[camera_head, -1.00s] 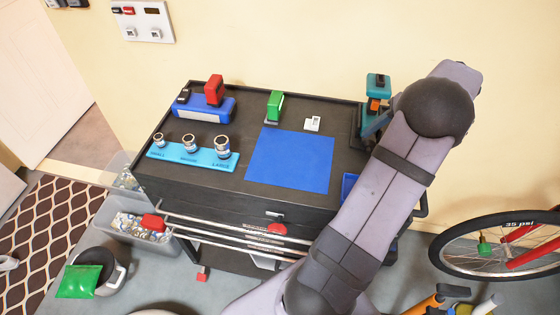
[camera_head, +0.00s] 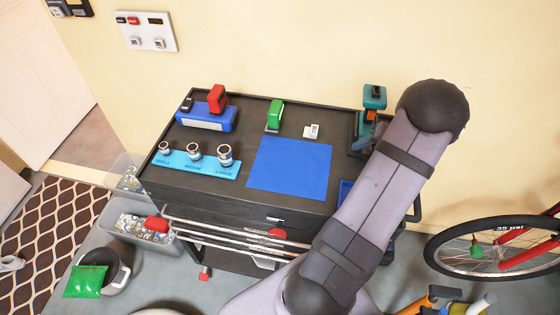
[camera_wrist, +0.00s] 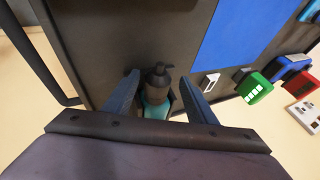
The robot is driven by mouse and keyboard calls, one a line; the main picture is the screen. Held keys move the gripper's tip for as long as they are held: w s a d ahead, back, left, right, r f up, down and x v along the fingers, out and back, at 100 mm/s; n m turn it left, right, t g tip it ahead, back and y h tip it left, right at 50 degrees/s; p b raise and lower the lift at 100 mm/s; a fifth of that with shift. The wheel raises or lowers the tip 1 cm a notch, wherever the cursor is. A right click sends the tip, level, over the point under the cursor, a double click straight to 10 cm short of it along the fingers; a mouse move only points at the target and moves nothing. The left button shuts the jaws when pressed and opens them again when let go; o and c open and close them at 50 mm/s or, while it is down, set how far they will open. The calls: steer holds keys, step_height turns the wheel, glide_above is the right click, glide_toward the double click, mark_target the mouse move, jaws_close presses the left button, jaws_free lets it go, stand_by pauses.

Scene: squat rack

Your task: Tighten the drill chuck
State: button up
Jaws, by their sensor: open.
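The drill (camera_head: 373,98) is teal and dark and stands at the back right corner of the black cart top. My arm covers part of its lower right side in the head view. In the wrist view the drill's dark chuck (camera_wrist: 159,74) points up the picture, with the teal body (camera_wrist: 157,108) below it. My gripper (camera_wrist: 158,80) is open, with one finger on each side of the drill. I cannot tell whether either finger touches it.
A blue mat (camera_head: 290,167) lies on the cart top, left of my arm. A bicycle wheel (camera_head: 488,246) is at the right.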

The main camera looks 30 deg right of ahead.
steer(key=s+b+v, duration=0.1)
steer(key=b+v, duration=0.2)
steer(key=v, duration=0.3)
steer(key=w+a+r+n+g+y+p, duration=0.1)
steer(key=w+a+n+g+p, duration=0.1)
steer(key=a, duration=1.3)
steer(key=w+a+r+n+g+p, duration=0.2)
steer(key=w+a, duration=0.3)
steer(key=a, duration=1)
steer(key=shift+a+r+n+g+y+p, duration=0.2)
steer(key=shift+n+g+y+p, duration=0.25)
steer(key=shift+n+p, duration=0.35)
steer(key=shift+w+f, duration=0.1)
